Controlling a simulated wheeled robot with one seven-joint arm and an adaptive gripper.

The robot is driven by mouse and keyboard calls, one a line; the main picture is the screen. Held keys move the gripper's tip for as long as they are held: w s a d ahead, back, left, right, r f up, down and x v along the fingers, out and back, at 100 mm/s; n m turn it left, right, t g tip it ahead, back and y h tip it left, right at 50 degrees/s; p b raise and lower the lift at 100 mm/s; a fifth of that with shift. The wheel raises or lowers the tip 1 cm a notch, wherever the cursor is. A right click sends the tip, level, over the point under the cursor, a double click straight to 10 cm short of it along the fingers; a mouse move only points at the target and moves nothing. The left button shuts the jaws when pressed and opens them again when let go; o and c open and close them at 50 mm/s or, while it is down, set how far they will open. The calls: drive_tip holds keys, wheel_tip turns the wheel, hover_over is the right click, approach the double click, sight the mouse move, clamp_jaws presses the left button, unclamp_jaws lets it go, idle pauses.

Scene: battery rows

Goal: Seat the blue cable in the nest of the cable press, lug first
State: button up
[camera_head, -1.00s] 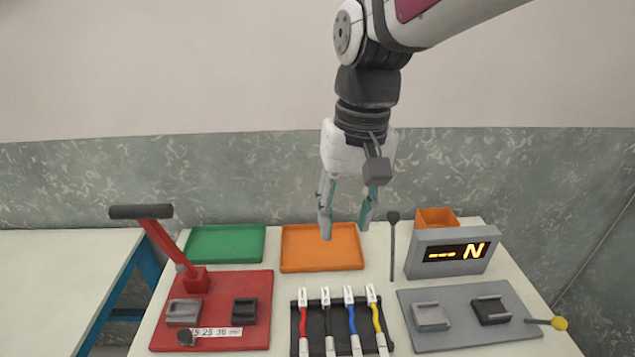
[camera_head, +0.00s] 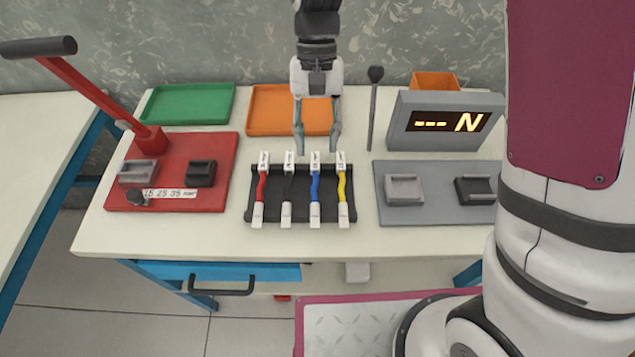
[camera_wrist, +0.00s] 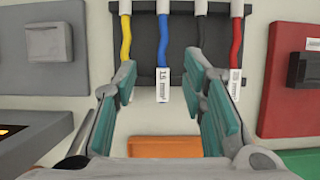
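The blue cable (camera_head: 315,188) lies in a black rack (camera_head: 300,215) between a black and a yellow cable, with white ends. In the wrist view the blue cable (camera_wrist: 163,40) runs between my fingers, and its near white end carries a printed marking (camera_wrist: 162,85). My gripper (camera_head: 316,150) is open and empty, pointing down over the far end of the rack; the wrist view shows it (camera_wrist: 162,105) astride that white end, apart from it. The red cable press (camera_head: 190,143) stands at left with a long lever, a grey block (camera_head: 138,172) and a black block (camera_head: 201,174).
A red cable (camera_head: 262,187), black cable (camera_head: 288,187) and yellow cable (camera_head: 341,187) lie close beside the blue one. Green (camera_head: 188,103) and orange (camera_head: 270,110) trays sit behind. A grey unit with a display (camera_head: 445,122) and an upright dark rod (camera_head: 373,110) stand right.

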sight(315, 184)
drive_tip(key=x, duration=0.8)
drive_tip(key=shift+s+a+f, duration=0.15)
drive_tip(key=shift+s+a, duration=0.05)
drive_tip(key=shift+a, duration=0.05)
clamp_jaws()
